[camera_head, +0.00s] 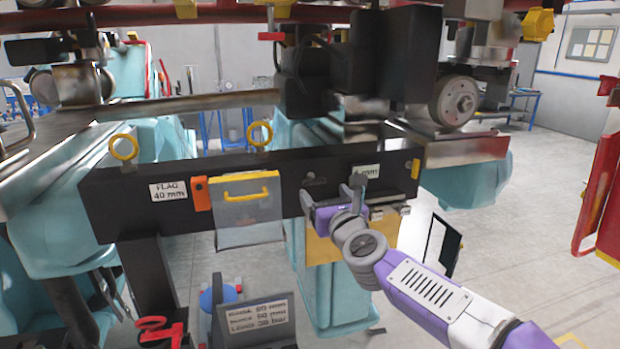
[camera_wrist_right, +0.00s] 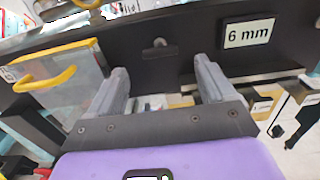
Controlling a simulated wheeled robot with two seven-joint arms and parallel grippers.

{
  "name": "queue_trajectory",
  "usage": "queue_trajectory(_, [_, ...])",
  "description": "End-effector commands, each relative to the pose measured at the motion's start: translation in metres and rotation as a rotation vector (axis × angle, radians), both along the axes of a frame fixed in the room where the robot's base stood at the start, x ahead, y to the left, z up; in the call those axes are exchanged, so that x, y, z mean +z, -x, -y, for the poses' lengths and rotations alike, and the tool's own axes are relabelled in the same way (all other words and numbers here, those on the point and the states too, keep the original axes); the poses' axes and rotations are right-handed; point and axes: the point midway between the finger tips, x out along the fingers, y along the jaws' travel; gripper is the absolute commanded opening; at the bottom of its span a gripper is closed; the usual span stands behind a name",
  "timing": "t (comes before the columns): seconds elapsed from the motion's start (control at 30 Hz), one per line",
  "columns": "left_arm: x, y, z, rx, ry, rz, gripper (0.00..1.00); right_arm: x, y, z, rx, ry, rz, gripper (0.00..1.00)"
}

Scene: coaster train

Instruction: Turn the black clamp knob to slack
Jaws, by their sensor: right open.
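A small black clamp knob (camera_head: 315,180) sits on the front face of the long black beam (camera_head: 130,205), left of the "6 mm" label (camera_head: 366,172). I see no contact with the knob. The way the knob's bar is turned is hard to read. My left gripper is out of view.
A clear flap with a yellow handle (camera_head: 247,195) hangs left of the knob, beside an orange piece (camera_head: 201,194) and a "FLAG 40 mm" label (camera_head: 169,190). Yellow rings (camera_head: 124,147) stand on the beam's top. A sign (camera_head: 256,318) and red clamp (camera_head: 158,330) are below.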

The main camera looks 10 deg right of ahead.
Motion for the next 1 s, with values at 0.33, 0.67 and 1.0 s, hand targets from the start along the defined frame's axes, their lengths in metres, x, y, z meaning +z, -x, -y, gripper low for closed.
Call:
queue_trajectory(0.33, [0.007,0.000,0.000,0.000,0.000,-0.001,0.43,0.000,-0.039,-0.002,0.000,-0.006,-0.003,0.83])
queue_trajectory(0.67, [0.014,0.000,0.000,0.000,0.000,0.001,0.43,0.000,-0.073,-0.003,0.000,-0.004,-0.001,0.83])
queue_trajectory(1.0, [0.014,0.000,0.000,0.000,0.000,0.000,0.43,-0.001,-0.076,-0.002,0.000,-0.004,-0.001,0.80])
